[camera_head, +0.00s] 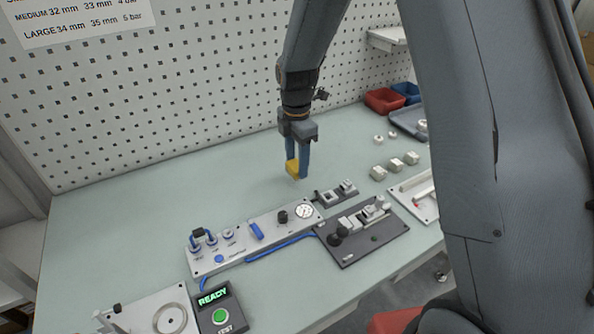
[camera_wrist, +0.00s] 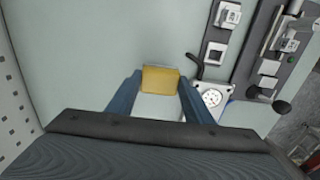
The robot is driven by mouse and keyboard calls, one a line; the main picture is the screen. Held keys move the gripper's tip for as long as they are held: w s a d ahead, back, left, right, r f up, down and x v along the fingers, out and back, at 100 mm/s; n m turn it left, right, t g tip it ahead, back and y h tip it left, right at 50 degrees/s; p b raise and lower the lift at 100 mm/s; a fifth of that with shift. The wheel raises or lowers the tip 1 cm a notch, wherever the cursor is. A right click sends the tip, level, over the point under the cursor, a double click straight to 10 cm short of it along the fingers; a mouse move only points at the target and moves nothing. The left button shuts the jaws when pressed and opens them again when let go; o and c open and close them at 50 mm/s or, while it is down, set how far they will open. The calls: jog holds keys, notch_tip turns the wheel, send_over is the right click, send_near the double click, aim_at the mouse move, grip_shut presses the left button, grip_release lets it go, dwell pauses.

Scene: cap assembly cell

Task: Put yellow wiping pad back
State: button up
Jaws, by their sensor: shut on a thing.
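The yellow wiping pad (camera_head: 291,167) is held between the two fingers of my gripper (camera_head: 298,172), near the back of the pale green table. In the wrist view the yellow pad (camera_wrist: 160,79) sits between the blue fingertips of my gripper (camera_wrist: 160,88), its flat face toward the camera. The gripper points down and is shut on the pad. From these views I cannot tell whether the pad touches the table or hangs just above it.
A silver panel (camera_head: 238,244) with knobs and a gauge lies in front of the gripper. A dark fixture plate (camera_head: 375,240) and small dark block (camera_head: 333,196) lie to the right. A perforated wall (camera_head: 150,100) stands behind. The table (camera_head: 120,220) at left is clear.

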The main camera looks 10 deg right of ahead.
aim_at(296, 165)
jog(key=shift+f+p, duration=0.65)
jog(key=shift+f, duration=1.5)
jog(key=shift+f, duration=0.1)
jog(key=o, duration=1.1)
